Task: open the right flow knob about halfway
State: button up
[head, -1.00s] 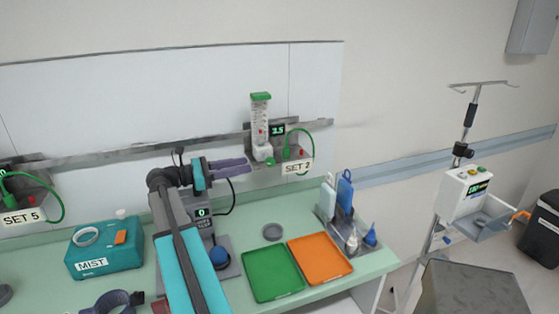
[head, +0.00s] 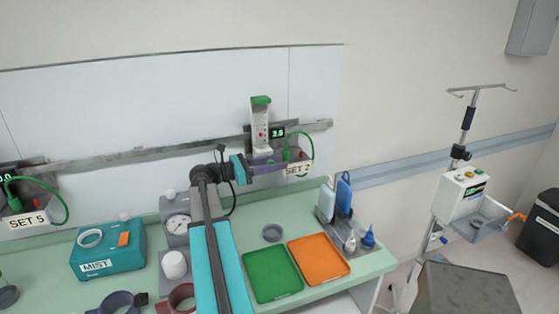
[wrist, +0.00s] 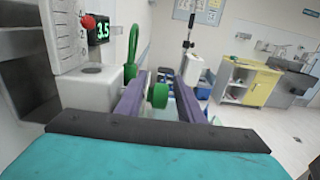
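The right flow knob is green and shows in the wrist view (wrist: 159,95) between the two purple fingers of my gripper (wrist: 161,92). The fingers stand apart on either side of it, with visible space at the right finger. In the head view my gripper (head: 268,167) is at the base of the right flowmeter (head: 260,125) and covers the knob. The flowmeter is a pale upright column with a green top. Its green-digit display (wrist: 98,28) reads 3.5. A "SET 2" label (head: 297,170) sits beside it.
A green hose (wrist: 132,50) loops close beside the fingers. Below are a green tray (head: 272,274), an orange tray (head: 319,259) and a bottle rack (head: 345,215). A teal "MIST" box (head: 107,250) and a left "SET 5" unit (head: 27,218) are further left.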

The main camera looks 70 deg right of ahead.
jog(key=shift+x, duration=0.8)
jog(key=shift+f, duration=0.1)
grip_shut()
jog(key=shift+f, duration=0.1)
jog(key=shift+g, duration=0.3)
jog(key=shift+a+g+h+b, duration=0.1)
jog(key=shift+g+h+b, duration=0.2)
jog(key=shift+h, duration=0.2)
